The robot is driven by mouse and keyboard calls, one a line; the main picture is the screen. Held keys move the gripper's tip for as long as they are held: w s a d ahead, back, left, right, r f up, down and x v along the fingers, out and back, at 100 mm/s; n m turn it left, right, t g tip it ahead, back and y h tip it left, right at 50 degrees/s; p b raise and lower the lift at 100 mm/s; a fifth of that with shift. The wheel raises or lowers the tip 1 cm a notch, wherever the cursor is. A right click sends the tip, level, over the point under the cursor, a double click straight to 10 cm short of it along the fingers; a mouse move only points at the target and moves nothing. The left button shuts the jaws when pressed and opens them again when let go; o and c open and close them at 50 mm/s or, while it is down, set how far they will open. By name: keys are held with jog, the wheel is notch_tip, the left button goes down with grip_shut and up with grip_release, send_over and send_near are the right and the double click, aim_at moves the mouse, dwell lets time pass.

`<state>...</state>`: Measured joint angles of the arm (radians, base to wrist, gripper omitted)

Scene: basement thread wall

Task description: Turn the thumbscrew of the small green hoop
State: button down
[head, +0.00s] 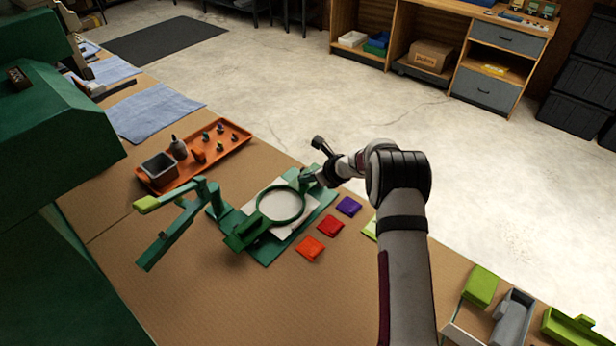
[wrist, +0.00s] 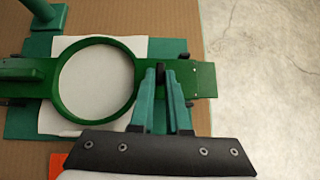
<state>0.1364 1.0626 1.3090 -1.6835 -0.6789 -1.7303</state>
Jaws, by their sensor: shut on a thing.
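The small green hoop (head: 259,208) lies over white cloth (head: 291,226) on a green base plate (head: 272,252). In the wrist view the hoop (wrist: 132,92) is a flat ring with a green arm reaching right. The dark thumbscrew (wrist: 160,70) stands on that arm, just right of the ring. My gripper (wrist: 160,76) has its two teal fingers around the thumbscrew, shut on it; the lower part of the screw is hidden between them. In the head view my gripper (head: 309,175) is at the hoop's far right side, and the thumbscrew cannot be made out.
Coloured packets, such as a red one (head: 330,225) and a purple one (head: 349,206), lie right of the plate. A green jointed stand (head: 172,232) is to the left. An orange tray (head: 226,152) with small parts sits behind. The table edge is close beyond my gripper.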

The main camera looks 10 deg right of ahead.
jog(key=shift+a+r+m+t+h, duration=0.1)
jog(key=shift+a+m+t+h, duration=0.15)
jog(key=shift+m+t+h, duration=0.4)
jog(key=m+h, duration=0.2)
jog(key=m, duration=0.1)
jog(key=shift+s+a+m+t, duration=0.1)
jog(key=shift+s+m+t, duration=0.05)
jog(key=shift+m+t, duration=0.1)
jog(key=c, duration=0.9)
grip_release()
jog(key=shift+s, duration=0.1)
jog(key=v, duration=1.5)
jog(key=shift+s+r, duration=0.2)
jog(key=shift+s, duration=0.05)
